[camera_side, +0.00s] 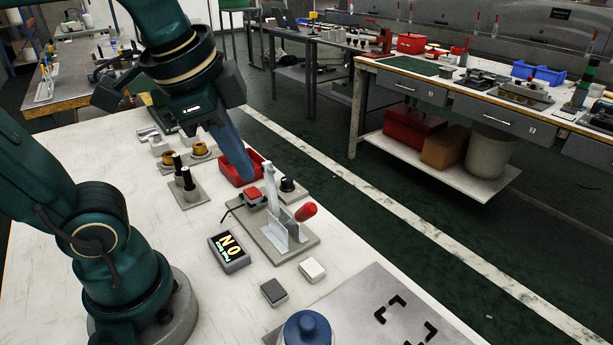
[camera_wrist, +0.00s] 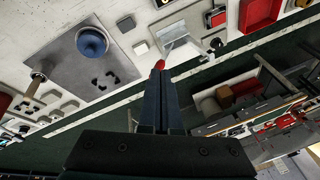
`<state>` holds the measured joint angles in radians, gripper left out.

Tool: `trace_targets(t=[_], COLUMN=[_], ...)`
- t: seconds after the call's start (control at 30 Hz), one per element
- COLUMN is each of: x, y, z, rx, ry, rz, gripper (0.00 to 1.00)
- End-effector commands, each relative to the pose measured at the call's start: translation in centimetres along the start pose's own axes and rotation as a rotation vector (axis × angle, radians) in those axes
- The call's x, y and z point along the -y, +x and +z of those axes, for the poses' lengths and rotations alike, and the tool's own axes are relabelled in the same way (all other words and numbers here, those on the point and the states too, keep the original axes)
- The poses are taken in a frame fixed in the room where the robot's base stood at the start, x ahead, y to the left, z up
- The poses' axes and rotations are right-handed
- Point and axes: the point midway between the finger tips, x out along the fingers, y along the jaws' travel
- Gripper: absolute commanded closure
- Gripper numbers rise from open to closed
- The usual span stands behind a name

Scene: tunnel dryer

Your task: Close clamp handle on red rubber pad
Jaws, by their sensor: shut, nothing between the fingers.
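The toggle clamp stands on a grey base plate (camera_side: 265,240) on the white bench. Its metal arm (camera_side: 270,188) points up, and its red handle grip (camera_side: 306,212) leans out to the right. The red rubber pad (camera_side: 253,193) lies on the left part of the plate, with the arm raised clear of it. My gripper (camera_side: 244,178) is shut and empty, behind and left of the raised arm in the side view. In the wrist view the fingertips (camera_wrist: 160,72) point at the red grip (camera_wrist: 160,64); whether they touch it I cannot tell.
A red tray (camera_side: 233,172) sits behind the clamp. A black knob (camera_side: 288,186) stands close to it. A blue round knob (camera_side: 307,330) is nearest the camera.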

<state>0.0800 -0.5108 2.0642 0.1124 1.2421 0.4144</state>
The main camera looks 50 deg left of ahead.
Motion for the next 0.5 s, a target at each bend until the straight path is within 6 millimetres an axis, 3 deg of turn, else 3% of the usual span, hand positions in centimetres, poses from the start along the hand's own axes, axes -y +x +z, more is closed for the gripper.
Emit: trace_targets(t=[0.23, 0.5], x=[0.9, 0.1], y=[-0.9, 0.1], z=[-3.8, -8.0], rx=[0.122, 0.239], ry=[0.329, 0.626], rz=[0.022, 0.053], gripper=[1.00, 1.00])
